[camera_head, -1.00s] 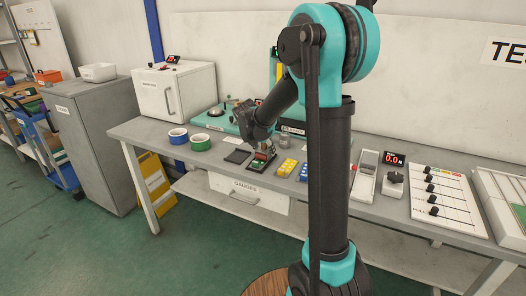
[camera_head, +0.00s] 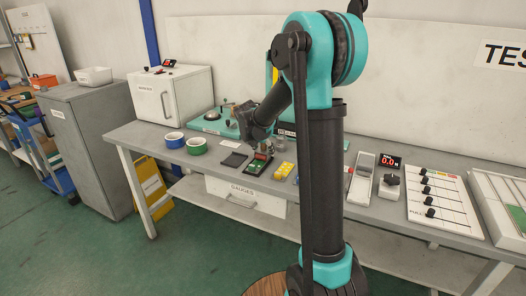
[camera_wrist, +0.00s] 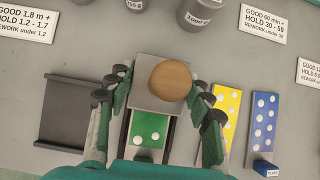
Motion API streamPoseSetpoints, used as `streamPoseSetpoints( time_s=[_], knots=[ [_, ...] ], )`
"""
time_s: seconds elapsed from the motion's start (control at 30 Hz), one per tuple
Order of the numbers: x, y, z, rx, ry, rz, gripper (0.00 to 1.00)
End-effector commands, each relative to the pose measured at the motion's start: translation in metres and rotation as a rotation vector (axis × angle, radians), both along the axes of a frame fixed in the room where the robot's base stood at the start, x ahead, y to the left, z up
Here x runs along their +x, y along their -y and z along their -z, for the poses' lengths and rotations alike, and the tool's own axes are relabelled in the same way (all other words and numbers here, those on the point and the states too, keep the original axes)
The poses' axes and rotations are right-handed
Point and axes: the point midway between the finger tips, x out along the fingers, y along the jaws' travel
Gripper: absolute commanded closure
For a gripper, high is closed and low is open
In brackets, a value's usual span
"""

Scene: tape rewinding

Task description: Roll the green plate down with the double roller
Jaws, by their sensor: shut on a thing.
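The green plate (camera_wrist: 150,132) with white dots lies on a dark base in the wrist view. Its far part is covered by a grey block with a round wooden knob (camera_wrist: 170,80), which I take to be the double roller (camera_wrist: 146,99). My gripper (camera_wrist: 163,98) has its fingers on both sides of this block and is shut on it; the exact contact is hard to see. In the head view, the green plate (camera_head: 257,167) shows on the bench just below my gripper (camera_head: 258,140); the roller is not clear there.
A yellow plate (camera_wrist: 222,110) and a blue plate (camera_wrist: 262,130) lie to the right of the green one. A dark tray (camera_wrist: 70,115) lies to the left. Blue and green tape rolls (camera_head: 196,146) sit farther left on the bench.

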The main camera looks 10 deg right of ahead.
Motion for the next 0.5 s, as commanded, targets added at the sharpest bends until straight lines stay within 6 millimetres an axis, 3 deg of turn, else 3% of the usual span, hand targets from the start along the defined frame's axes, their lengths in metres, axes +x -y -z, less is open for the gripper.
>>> streamPoseSetpoints(
  time_s=[0.5],
  knots=[
    [-0.015, -0.011, -0.001, -0.001, 0.0, -0.001, 0.83]
  ],
)
